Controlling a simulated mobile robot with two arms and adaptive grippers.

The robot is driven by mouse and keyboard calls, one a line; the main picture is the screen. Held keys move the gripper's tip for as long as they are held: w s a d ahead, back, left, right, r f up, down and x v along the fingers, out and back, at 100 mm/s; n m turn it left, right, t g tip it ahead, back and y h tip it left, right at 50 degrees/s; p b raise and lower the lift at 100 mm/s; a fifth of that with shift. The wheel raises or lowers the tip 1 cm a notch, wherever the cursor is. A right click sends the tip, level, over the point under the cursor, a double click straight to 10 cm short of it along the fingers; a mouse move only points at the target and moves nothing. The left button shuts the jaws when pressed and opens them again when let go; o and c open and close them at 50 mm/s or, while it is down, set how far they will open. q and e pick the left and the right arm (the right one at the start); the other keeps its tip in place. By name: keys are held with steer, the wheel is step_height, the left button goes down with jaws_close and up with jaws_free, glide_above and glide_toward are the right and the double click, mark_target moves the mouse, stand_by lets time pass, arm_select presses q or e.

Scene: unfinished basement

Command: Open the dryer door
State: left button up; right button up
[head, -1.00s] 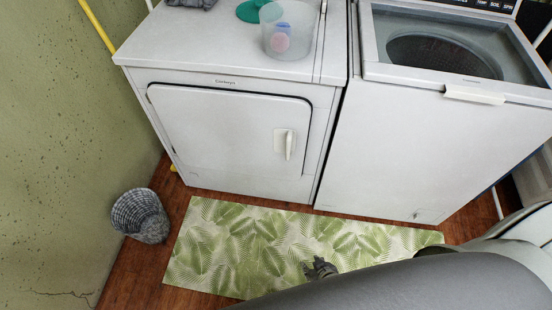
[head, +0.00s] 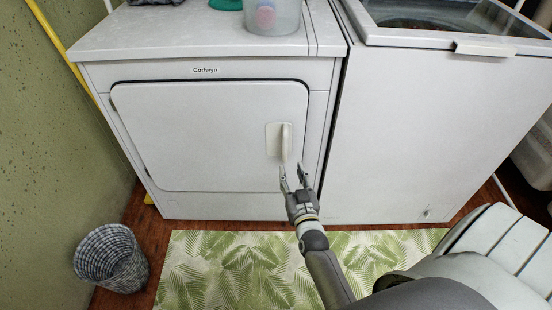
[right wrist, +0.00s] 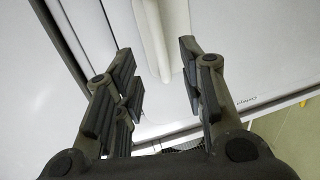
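The white dryer door (head: 205,135) is closed on the front of the dryer, with a pale upright handle (head: 286,141) near its right edge. My right gripper (head: 293,174) is open just below the handle in the head view. In the right wrist view the handle (right wrist: 154,40) stands between and beyond the open fingers of the right gripper (right wrist: 158,75). I cannot tell whether any finger touches it. My left gripper is not in view.
A leaf-patterned mat (head: 215,270) lies on the floor in front. A woven basket (head: 110,258) stands at the left, by the green wall (head: 50,150). A clear container (head: 272,16) sits on the dryer top.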

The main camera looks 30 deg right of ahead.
mark_target(286, 151)
steer(key=b+x, duration=0.1)
steer(key=x, duration=0.8)
steer(key=shift+w+d+r+b, duration=0.1)
steer(key=shift+w+d+b, duration=0.2)
steer(key=shift+b, duration=0.1)
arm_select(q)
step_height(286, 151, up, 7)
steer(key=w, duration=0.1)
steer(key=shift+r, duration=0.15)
arm_select(e)
steer(key=shift+w+d, duration=0.15)
steer(key=shift+w, duration=0.35)
steer(key=shift+c, duration=0.2)
jaws_close()
